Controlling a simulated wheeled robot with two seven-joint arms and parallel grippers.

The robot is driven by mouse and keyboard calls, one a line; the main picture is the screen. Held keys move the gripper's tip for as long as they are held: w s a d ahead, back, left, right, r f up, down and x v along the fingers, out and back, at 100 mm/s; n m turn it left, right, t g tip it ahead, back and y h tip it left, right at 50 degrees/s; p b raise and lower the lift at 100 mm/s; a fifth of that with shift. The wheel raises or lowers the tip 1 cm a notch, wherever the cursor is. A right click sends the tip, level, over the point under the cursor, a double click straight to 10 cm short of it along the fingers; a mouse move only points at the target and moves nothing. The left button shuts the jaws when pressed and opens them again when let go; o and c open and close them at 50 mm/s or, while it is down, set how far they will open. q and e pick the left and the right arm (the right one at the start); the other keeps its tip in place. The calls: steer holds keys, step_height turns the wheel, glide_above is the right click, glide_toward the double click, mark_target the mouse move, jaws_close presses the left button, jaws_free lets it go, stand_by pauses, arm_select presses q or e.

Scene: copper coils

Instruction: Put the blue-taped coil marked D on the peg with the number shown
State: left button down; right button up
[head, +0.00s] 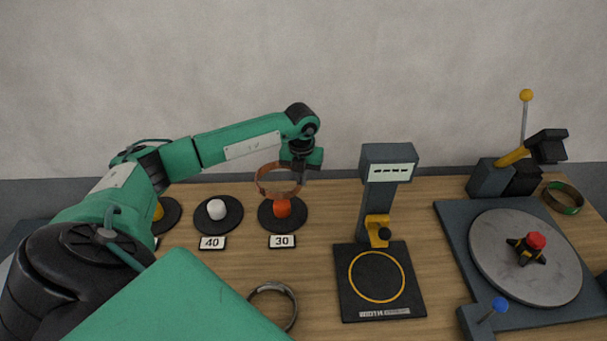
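A copper-coloured coil (262,188) is held tilted at the orange peg marked 30 (282,208). Its lower rim overlaps the peg's top in the head view; I cannot tell whether it is around the peg or just above it. No blue tape or letter D can be made out on it. My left gripper (300,174) is at the coil's right rim and appears shut on it. The white peg marked 40 (217,209) is empty. A yellow peg (159,211) is partly hidden behind my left arm. The gauge display (388,171) shows only dashes. My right gripper is out of view.
A second coil (293,301) lies at the front, partly hidden by my green body. A green-taped coil (565,208) lies at the far right. The black gauge plate (345,307) is empty. A round turntable (490,258) with a red knob stands at the right.

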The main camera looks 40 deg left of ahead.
arm_select(q)
steer(key=shift+f+b, duration=3.8)
steer(key=shift+f, duration=2.05)
steer(key=c, duration=1.6)
jaws_free()
steer(key=shift+o, duration=0.2)
